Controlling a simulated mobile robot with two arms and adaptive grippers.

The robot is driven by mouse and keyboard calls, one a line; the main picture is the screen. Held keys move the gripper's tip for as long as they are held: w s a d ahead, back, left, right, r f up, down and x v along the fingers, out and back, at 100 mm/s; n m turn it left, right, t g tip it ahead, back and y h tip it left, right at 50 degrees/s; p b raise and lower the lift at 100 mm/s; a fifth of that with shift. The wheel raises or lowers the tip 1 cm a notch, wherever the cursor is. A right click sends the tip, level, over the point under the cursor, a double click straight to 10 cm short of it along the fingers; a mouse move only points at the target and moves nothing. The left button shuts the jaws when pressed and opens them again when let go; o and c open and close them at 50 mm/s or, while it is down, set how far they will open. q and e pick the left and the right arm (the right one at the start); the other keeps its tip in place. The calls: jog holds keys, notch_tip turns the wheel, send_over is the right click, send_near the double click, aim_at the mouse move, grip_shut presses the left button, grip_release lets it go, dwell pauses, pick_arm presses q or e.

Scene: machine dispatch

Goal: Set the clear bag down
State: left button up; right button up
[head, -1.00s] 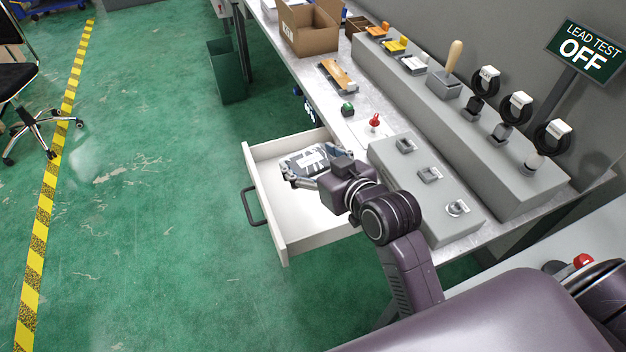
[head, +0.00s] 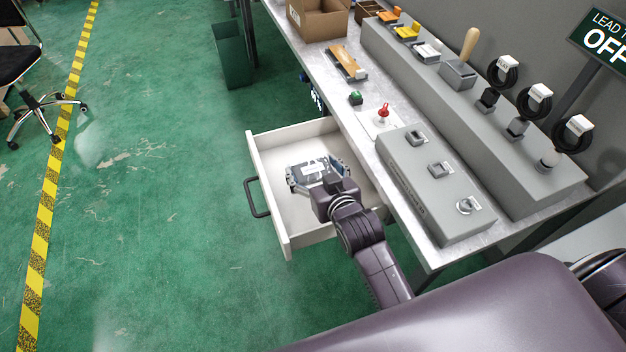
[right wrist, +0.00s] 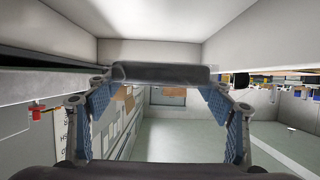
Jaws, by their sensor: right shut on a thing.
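My right gripper (head: 314,178) is inside the open white drawer (head: 288,221), low over its floor. It is shut on the clear bag (head: 312,168), which shows as a grey and white packet with dark marks between the fingers. I cannot tell whether the bag touches the drawer floor. In the right wrist view, the blue-padded fingers (right wrist: 165,122) stand on either side, with a dark grey edge between them that may be part of the bag. My left gripper is not in view.
The drawer's front with its dark handle (head: 256,198) faces left. The bench (head: 345,95) above carries a grey switch box (head: 425,190), a red switch (head: 383,112) and a cardboard box (head: 318,18). A green bin (head: 232,55) stands on the floor. The left part of the drawer floor is bare.

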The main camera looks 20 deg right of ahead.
aim_at(313, 181)
jog(key=shift+f, duration=2.45)
jog(key=shift+f+b, duration=0.3)
jog(key=shift+f, duration=0.3)
jog(key=o, duration=1.2)
jog(key=shift+f, duration=0.1)
jog(key=shift+c, duration=0.2)
jog(key=shift+r, duration=0.2)
jog(key=shift+r+p, duration=0.35)
jog(key=shift+r, duration=0.2)
jog(key=b+v, duration=0.1)
jog(key=v, duration=1.1)
jog(key=shift+f, duration=0.1)
